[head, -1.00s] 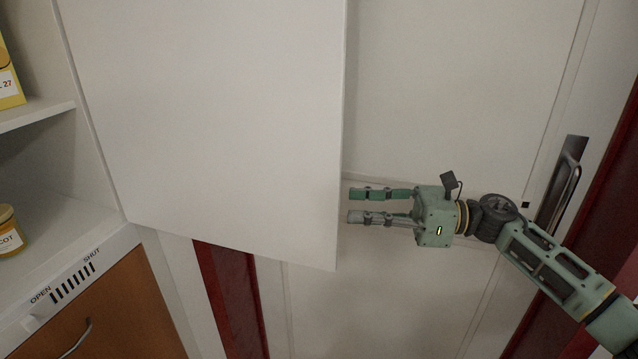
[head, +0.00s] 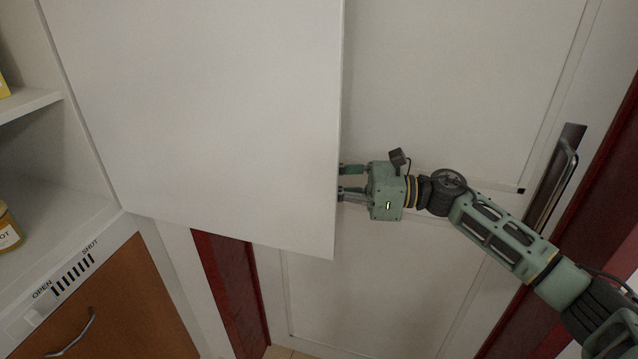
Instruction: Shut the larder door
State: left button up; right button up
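The larder door (head: 210,110) is a plain white panel, standing open and hinged at its left beside the shelves. My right gripper (head: 341,182) is at the door's free right edge. Its fingertips pass out of sight behind the panel; the visible parts of the fingers are spread apart. Whether they touch the door's far face cannot be told. My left gripper is not in view.
The larder shelves (head: 32,105) at the left hold a yellow-lidded jar (head: 8,228). Below is an orange-brown cabinet front (head: 115,300) under a strip marked OPEN and SHUT. A white room door (head: 450,90) with a metal handle (head: 553,180) stands behind my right arm.

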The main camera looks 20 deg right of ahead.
jog(key=shift+c, duration=0.2)
grip_shut()
dwell(0.3)
